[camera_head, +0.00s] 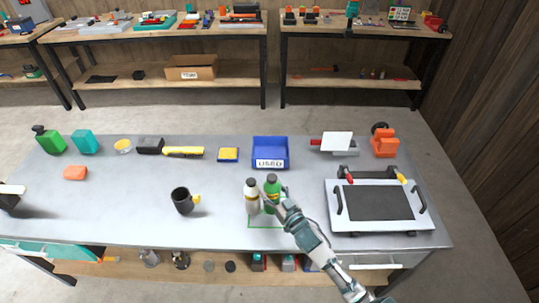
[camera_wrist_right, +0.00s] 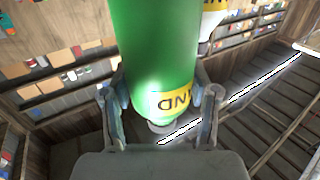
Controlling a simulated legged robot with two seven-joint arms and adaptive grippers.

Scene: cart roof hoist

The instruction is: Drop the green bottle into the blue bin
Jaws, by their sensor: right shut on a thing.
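The green bottle (camera_head: 271,196), with a dark cap and a yellow label, is upright near the front middle of the grey table, just right of a white bottle (camera_head: 252,197). My right gripper (camera_head: 281,203) is shut on it from the front right. In the wrist view the green bottle (camera_wrist_right: 155,55) fills the space between the two fingers (camera_wrist_right: 161,115). I cannot tell whether its base touches the table. The blue bin (camera_head: 271,153), labelled USED, stands open behind the bottles, apart from them.
A black mug (camera_head: 182,200) stands to the left of the bottles. A silver-framed dark plate with handles (camera_head: 378,204) lies to the right. A yellow sponge-like block (camera_head: 228,155) is beside the bin. The table between the bottles and bin is clear.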

